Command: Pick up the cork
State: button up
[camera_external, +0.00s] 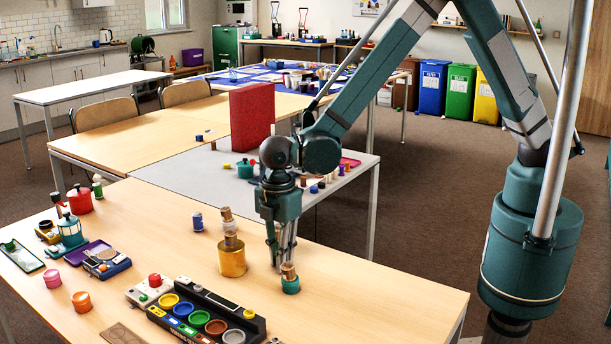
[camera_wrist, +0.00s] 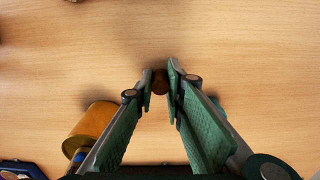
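A small brown round thing (camera_wrist: 160,82), apparently the cork, lies between my fingertips in the wrist view. My gripper (camera_external: 281,262) points straight down close to the wood table in the outside view. In the wrist view its green-padded fingers (camera_wrist: 160,80) stand on either side of the brown thing, with little or no gap visible. I cannot tell whether they press on it. In the outside view the fingers hide this spot. Other brown, cork-like tops show on the gold jar (camera_external: 231,262) and on the teal jar (camera_external: 290,286).
The gold jar stands close on the left, also in the wrist view (camera_wrist: 92,128); the teal jar is close on the right. Bare table (camera_external: 370,300) extends right.

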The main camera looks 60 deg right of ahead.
jog(key=shift+r+p, duration=1.05)
jog(key=shift+r, duration=3.95)
